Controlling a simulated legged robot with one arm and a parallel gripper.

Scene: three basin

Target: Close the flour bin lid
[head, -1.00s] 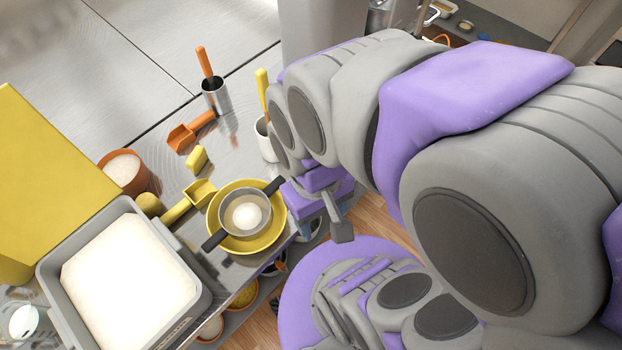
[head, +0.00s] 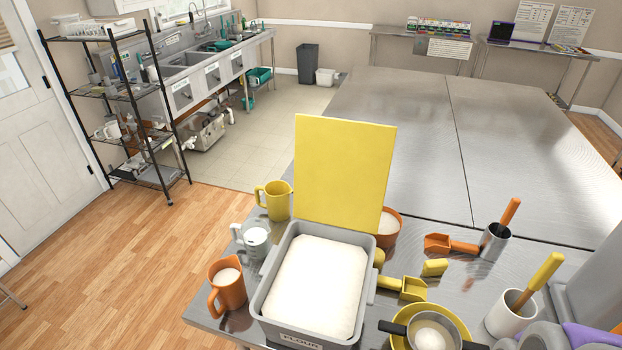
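The flour bin (head: 268,296) is a grey tub filled with white flour, with a "FLOUR" label on its front wall. It stands on the near end of the steel table. Its yellow lid (head: 345,170) stands upright at the bin's far edge, so the bin is open. My gripper is out of the head view now. Only grey and purple parts of my arm show at the lower right corner, to the right of the bin.
An orange jug (head: 227,290), a clear jug (head: 254,243) and a yellow jug (head: 275,201) stand left of the bin. Right of it are a yellow scoop (head: 408,288), a sieve on a yellow bowl (head: 452,310), a white pot (head: 508,315) and an orange scoop (head: 450,244). Floor is clear at left.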

